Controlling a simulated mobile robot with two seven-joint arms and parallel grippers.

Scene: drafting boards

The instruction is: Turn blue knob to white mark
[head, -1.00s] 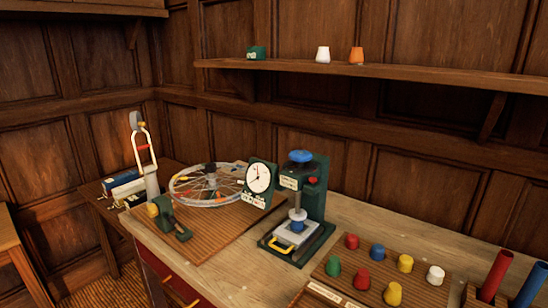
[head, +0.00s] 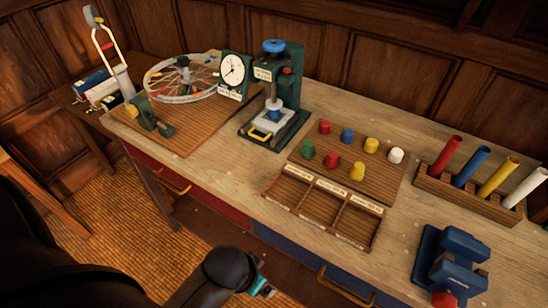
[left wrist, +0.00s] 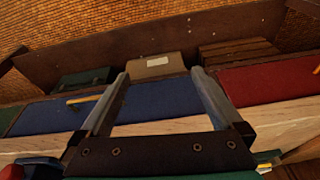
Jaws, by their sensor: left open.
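A blue knob (head: 274,46) tops the green press (head: 290,88) on the workbench, at the back in the head view. I cannot make out a white mark on it or near it. A smaller blue piece (head: 347,135) stands among the coloured pieces on a wooden board. My left gripper (left wrist: 160,75) is open and empty in the left wrist view, its fingers pointing toward the drawer fronts. In the head view my left arm is low at the bottom, in front of the bench and far from the knob. My right gripper is out of view.
A dial gauge (head: 234,70) and a spoked wheel (head: 182,80) stand left of the press. A divided tray (head: 317,204), a rack of coloured tubes (head: 470,192) and a blue vise (head: 447,262) lie to the right. A blue drawer front (left wrist: 160,99) faces my left gripper.

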